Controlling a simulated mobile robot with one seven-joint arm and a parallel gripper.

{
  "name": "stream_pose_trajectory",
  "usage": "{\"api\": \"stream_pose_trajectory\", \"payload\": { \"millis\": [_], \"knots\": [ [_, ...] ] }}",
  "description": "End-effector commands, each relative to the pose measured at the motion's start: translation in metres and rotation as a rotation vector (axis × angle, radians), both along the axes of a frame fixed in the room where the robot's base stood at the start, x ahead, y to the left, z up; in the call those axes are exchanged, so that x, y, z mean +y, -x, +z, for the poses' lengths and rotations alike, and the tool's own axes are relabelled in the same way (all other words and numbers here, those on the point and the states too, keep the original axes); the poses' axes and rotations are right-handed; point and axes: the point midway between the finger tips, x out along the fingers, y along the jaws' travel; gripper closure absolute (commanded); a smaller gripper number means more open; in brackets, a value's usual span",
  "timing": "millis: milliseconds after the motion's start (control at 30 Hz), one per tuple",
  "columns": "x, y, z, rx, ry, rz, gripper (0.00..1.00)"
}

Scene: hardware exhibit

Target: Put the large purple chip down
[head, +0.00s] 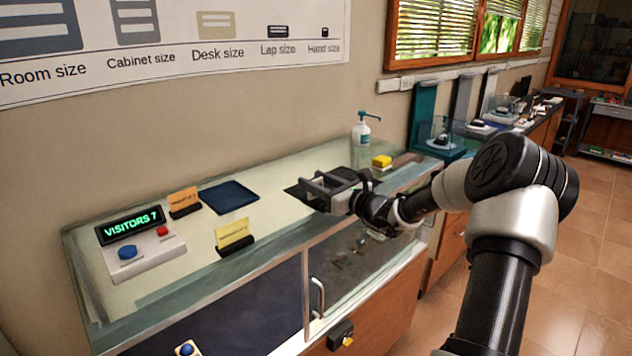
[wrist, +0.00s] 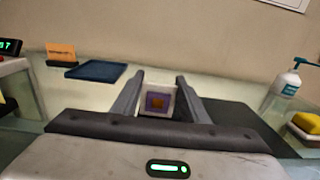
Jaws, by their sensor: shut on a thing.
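My gripper (head: 312,190) is over the glass-topped counter, above a dark mat (head: 298,192). In the wrist view my gripper (wrist: 158,98) is shut on the large purple chip (wrist: 157,102), a small square with a pale border, purple face and orange-brown middle. The chip stands face-on to the wrist camera between the fingers. The dark mat (wrist: 240,120) shows behind and to the right of the fingers. In the head view the chip is hidden by my gripper. I cannot tell whether the chip touches the mat.
A dark blue tray (head: 228,196) lies left of the gripper, near orange (head: 184,200) and yellow (head: 233,235) cards. A visitor counter (head: 130,228) with buttons is farther left. A pump bottle (head: 362,130) and yellow sponge-like block (head: 381,161) stand right. Bare glass lies between tray and mat.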

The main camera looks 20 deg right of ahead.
Motion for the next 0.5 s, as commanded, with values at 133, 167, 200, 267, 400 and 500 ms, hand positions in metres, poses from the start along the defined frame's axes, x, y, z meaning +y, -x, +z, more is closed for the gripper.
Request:
{"api": "stream_pose_trajectory", "payload": {
  "millis": [133,167,200,267,400,500],
  "knots": [
    [0.0000,-0.0001,-0.0004,0.000,0.000,0.000,0.41],
    [0.0000,-0.0001,-0.0004,0.000,0.000,0.000,0.41],
    [0.0000,-0.0001,-0.0004,0.000,0.000,0.000,0.41],
    [0.0000,-0.0001,-0.0004,0.000,0.000,0.000,0.41],
    [0.0000,-0.0001,0.0007,0.000,0.000,0.000,0.41],
    [-0.0012,0.0019,0.0043,0.001,0.000,-0.001,0.41]
  ]
}}
